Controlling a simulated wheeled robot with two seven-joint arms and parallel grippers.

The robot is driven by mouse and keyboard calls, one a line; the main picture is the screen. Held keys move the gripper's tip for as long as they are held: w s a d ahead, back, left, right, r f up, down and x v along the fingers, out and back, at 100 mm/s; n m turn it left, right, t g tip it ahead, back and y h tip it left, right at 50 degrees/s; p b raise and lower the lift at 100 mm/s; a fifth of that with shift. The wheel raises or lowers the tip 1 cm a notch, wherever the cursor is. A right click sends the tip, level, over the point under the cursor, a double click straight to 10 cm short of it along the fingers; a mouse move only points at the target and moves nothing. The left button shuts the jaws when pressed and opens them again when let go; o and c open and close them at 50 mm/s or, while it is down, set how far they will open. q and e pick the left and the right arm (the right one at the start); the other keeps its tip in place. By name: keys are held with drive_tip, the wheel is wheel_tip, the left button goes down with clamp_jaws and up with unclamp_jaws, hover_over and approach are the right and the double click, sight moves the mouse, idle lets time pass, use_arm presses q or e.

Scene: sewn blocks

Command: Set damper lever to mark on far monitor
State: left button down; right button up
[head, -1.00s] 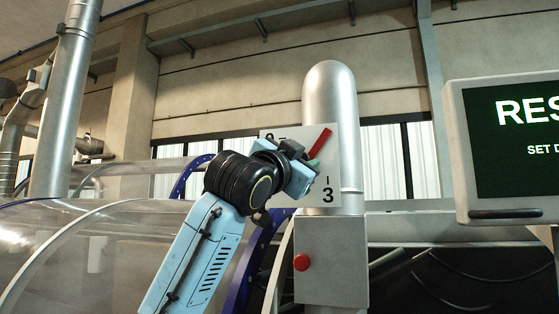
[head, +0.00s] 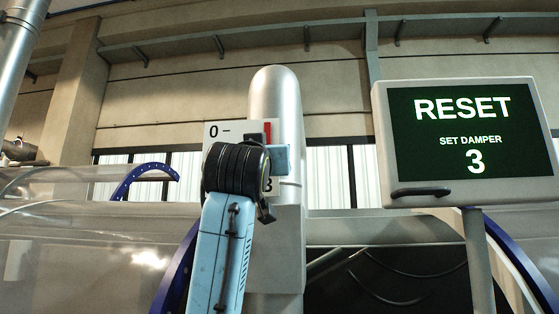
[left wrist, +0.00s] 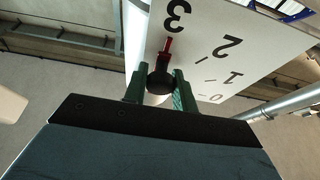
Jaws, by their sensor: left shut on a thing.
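The damper lever has a red arm (left wrist: 167,46) and a black knob (left wrist: 160,78). My left gripper (left wrist: 160,92) is shut on the knob, a green finger on each side. In the left wrist view the red arm shows beside the 3 on the white scale plate (left wrist: 215,20); exact alignment is unclear. In the head view the scale plate (head: 214,141) is partly covered by my left wrist, which also hides the fingers. Part of the red lever shows above it. The far monitor (head: 455,192) reads "RESET, SET DAMPER 3". My right gripper is out of view.
A rounded metal post (head: 275,95) stands behind the plate, above a grey box (head: 278,240). Clear ducting with a blue flange (head: 140,172) lies to the left. Open space lies between the post and the monitor.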

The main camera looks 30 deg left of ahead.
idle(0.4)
use_arm(q)
drive_tip(key=c, duration=1.1)
unclamp_jaws()
drive_tip(key=shift+c, duration=0.2)
drive_tip(key=b+v, duration=0.3)
drive_tip(key=v, duration=1)
drive_tip(key=shift+s+b, duration=0.25)
drive_tip(key=shift+b, duration=0.15)
drive_tip(key=shift+d, duration=0.15)
